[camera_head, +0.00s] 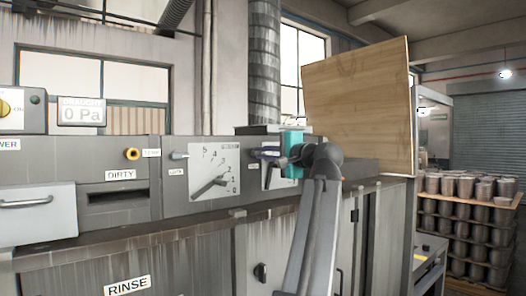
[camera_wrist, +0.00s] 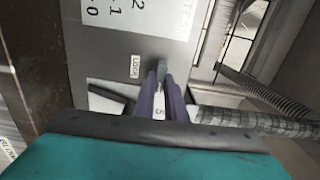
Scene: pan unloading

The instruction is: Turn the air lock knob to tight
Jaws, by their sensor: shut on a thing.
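The air lock knob (camera_wrist: 161,68) is a small grey piece on the grey front panel, beside a label reading LOCK (camera_wrist: 136,67) in the wrist view. My gripper (camera_wrist: 160,82) has its two purple fingers shut on it from either side. In the head view my gripper (camera_head: 258,153) reaches the panel right of the numbered dial, and its fingers and teal body hide the knob there. Part of the knob and any tight marking are hidden or too small to read.
A white dial plate (camera_head: 225,161) numbered 0 to 5 with a dark pointer is left of my gripper. A second white plate (camera_wrist: 105,88) with a dark pointer lies close to the fingers. A large wooden board (camera_head: 360,100) stands at right. Stacked metal cups (camera_head: 470,187) are farther right.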

